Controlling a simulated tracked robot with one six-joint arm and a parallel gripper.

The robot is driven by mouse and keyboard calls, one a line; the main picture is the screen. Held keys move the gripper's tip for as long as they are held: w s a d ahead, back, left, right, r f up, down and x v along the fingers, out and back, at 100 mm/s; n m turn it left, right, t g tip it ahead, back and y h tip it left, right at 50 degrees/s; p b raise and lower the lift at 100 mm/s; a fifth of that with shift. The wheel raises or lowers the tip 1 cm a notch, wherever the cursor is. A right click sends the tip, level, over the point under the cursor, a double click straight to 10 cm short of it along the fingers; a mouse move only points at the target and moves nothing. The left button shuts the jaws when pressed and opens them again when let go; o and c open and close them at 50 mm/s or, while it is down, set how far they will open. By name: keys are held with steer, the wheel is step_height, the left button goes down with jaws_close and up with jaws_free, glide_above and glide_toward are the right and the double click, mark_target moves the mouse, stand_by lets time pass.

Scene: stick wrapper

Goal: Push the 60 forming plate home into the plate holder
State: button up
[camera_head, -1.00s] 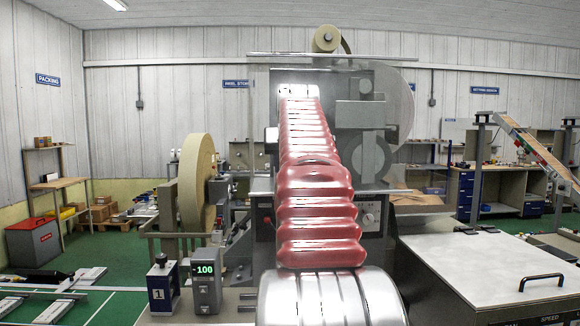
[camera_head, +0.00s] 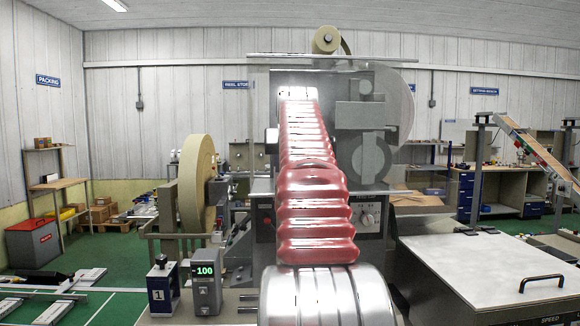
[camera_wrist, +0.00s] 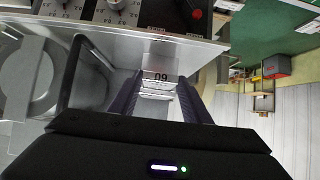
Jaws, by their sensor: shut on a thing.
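In the wrist view, the 60 forming plate (camera_wrist: 161,78) is a small pale metal plate, its number upside down in the picture. My gripper (camera_wrist: 158,92) has its two dark fingers on either side of the plate and is shut on it. The plate's far end is at the edge of a grey metal machine body (camera_wrist: 140,48). I cannot tell the plate holder apart from this metal, nor how far in the plate sits. In the head view, my red-sleeved arm reaches to the wrapping machine (camera_head: 350,135) and hides my gripper and the plate.
In the wrist view, a panel with knobs (camera_wrist: 115,6) and a red button (camera_wrist: 196,14) lies beyond the plate. In the head view, a large tan reel (camera_head: 196,180) stands left of the arm. A display reading 100 (camera_head: 205,271) and a grey lidded table (camera_head: 480,265) flank my arm.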

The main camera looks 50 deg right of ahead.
steer(key=shift+w+d, duration=0.85)
steer(key=shift+d, duration=0.1)
stand_by(0.5)
steer(key=o, duration=1.2)
steer(key=v, duration=1.3)
steer(key=shift+s+a+r, duration=0.15)
steer(key=shift+s+a, duration=0.05)
steer(key=shift+a, duration=0.1)
